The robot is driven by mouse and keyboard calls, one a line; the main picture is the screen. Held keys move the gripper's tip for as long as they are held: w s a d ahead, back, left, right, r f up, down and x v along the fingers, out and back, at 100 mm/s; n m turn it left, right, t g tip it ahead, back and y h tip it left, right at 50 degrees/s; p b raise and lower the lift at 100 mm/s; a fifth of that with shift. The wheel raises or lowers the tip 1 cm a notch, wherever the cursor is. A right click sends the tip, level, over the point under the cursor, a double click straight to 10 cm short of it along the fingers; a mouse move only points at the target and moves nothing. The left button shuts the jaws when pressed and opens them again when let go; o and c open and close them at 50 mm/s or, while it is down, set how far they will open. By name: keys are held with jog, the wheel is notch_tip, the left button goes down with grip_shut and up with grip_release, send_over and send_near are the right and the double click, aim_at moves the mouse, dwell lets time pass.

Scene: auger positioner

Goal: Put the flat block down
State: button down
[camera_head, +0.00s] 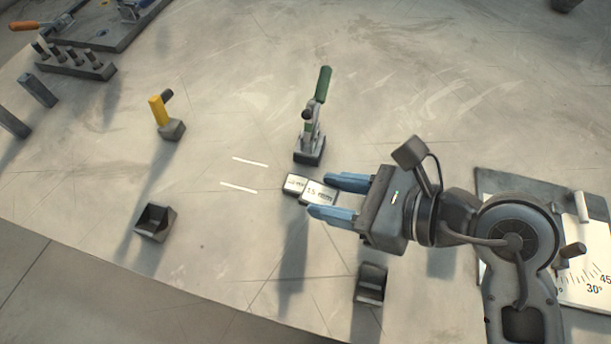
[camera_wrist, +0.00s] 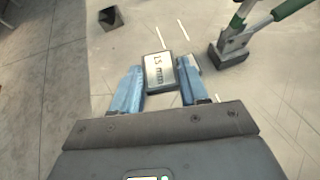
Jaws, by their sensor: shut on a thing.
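A flat grey block (camera_head: 318,193) with a pale top marked in mm sits between the blue fingers of my gripper (camera_head: 317,196). In the wrist view the block (camera_wrist: 166,71) reads about "15 mm" and lies between the fingertips of my gripper (camera_wrist: 160,80). My gripper is shut on it. A shadow on the table lies apart below, so the block looks held above the surface. A second labelled block (camera_head: 294,184) shows just beyond it, partly hidden. I cannot tell the gap between the two.
A green-handled clamp (camera_head: 311,135) stands behind the blocks. Two white lines (camera_head: 238,188) mark the table to the left. Dark angled brackets stand at the front left (camera_head: 155,221) and front right (camera_head: 370,283). A yellow-topped post (camera_head: 160,112) stands farther left. The table around the lines is clear.

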send_over(298, 183)
jog(key=s+d, duration=0.1)
jog(key=d, duration=0.1)
notch_tip(298, 183, down, 5)
jog(key=shift+a+r, duration=0.1)
jog(key=shift+r, duration=0.05)
jog(key=shift+f, duration=0.95)
jog(key=shift+f+p, duration=0.4)
jog(key=shift+f, duration=0.5)
jog(key=shift+s+f, duration=0.15)
jog(key=shift+f, duration=0.45)
jog(key=c, duration=0.9)
grip_release()
jog(key=shift+f, duration=0.2)
jog(key=o, duration=0.3)
jog(key=shift+r, duration=0.15)
